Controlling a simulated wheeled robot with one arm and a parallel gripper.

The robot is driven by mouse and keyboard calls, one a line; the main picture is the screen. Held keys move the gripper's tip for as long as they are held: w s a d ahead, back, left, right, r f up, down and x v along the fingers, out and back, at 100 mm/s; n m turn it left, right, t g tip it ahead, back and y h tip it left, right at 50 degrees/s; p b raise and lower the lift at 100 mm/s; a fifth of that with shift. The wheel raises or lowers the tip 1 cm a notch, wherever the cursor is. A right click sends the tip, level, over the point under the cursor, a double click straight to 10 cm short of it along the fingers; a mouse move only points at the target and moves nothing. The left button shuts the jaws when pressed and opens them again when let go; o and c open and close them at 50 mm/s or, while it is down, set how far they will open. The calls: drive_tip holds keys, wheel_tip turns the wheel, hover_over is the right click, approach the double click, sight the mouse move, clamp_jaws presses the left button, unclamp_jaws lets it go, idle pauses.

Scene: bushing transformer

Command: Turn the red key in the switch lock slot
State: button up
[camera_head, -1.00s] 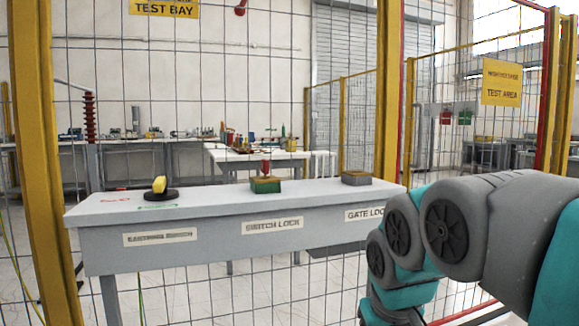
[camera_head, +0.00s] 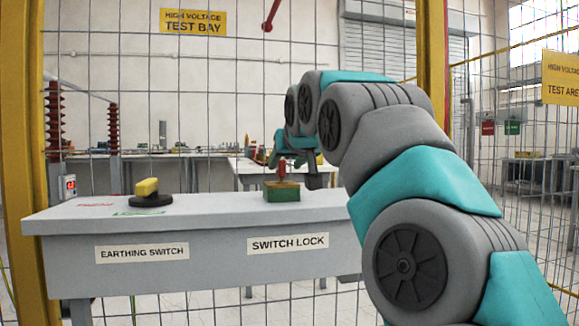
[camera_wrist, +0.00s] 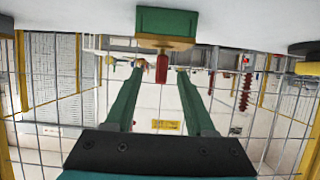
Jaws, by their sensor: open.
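The red key (camera_head: 282,166) stands upright in the switch lock, a green box (camera_head: 282,194) with a yellowish top on the grey bench (camera_head: 215,208). My gripper (camera_wrist: 160,71) is open and empty. In the wrist view, which is upside down, the red key (camera_wrist: 162,68) appears between its two green fingertips, with a gap on each side. The lock box (camera_wrist: 167,21) is at the top of that view. I cannot tell exactly how far the fingertips reach along the key. In the head view my arm hides the bench's right part.
A yellow handle on a black disc (camera_head: 149,193) is on the bench's left, above the label EARTHING SWITCH (camera_head: 142,253). A wire mesh fence with yellow posts (camera_head: 433,60) spans the view. A white table (camera_head: 248,167) stands behind the bench.

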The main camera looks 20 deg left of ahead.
sight(279, 170)
drive_tip(key=shift+w+a+r, duration=0.2)
drive_tip(key=shift+a, duration=0.05)
drive_tip(key=shift+w+a+f, duration=0.1)
drive_tip(key=shift+w+a, duration=0.1)
drive_tip(key=shift+w, duration=0.1)
drive_tip(key=shift+p+x, duration=0.7)
drive_tip(key=shift+x, duration=2.7)
clamp_jaws()
